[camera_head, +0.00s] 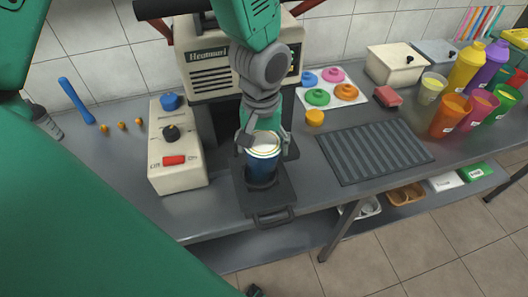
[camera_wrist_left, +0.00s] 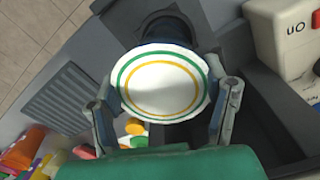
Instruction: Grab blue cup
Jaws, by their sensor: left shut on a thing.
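The blue cup (camera_head: 262,168) stands upright at the black tray (camera_head: 284,196) in front of the beige machine. Its top is a pale round disc with green and yellow rings, which fills the middle of the left wrist view (camera_wrist_left: 163,84). My left gripper (camera_head: 264,140) comes down from above and is shut on the cup, one finger on each side near the rim. Both fingers flank the disc in the left wrist view. The cup's base meets the tray, though contact is hard to confirm. My right gripper is not in view.
The beige machine (camera_head: 205,70) stands behind, and a control box (camera_head: 178,150) with a red switch is at the left. A ribbed dark mat (camera_head: 375,152) lies at the right. Several coloured cups and bottles stand farther right, including an orange cup (camera_head: 448,115).

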